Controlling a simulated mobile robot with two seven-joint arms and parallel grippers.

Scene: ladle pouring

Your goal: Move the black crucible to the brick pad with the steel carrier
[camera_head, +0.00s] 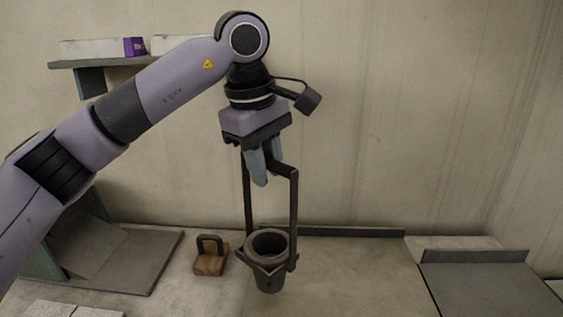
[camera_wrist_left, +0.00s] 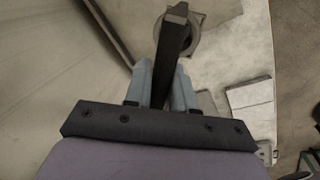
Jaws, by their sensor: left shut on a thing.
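My left gripper (camera_head: 262,178) points down and is shut on the top bar of the dark steel carrier (camera_head: 294,215). The carrier hangs upright, and its lower ring surrounds the black crucible (camera_head: 268,283). The crucible is upright with its mouth open upward; I cannot tell for sure whether its base is clear of the bench. In the left wrist view, the carrier bar (camera_wrist_left: 173,50) lies between the gripper fingers (camera_wrist_left: 160,85), with the crucible rim (camera_wrist_left: 192,42) partly hidden below it. The pale brick pad (camera_head: 72,310) is cut off at the lower left. My right gripper is not in view.
A wooden block with a dark handle (camera_head: 210,260) stands just left of the crucible. A dark tray (camera_head: 140,268) lies farther left. A dark slab (camera_head: 485,290) is at the right. A wall shelf (camera_head: 75,64) holds boxes. Bench right of the crucible is clear.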

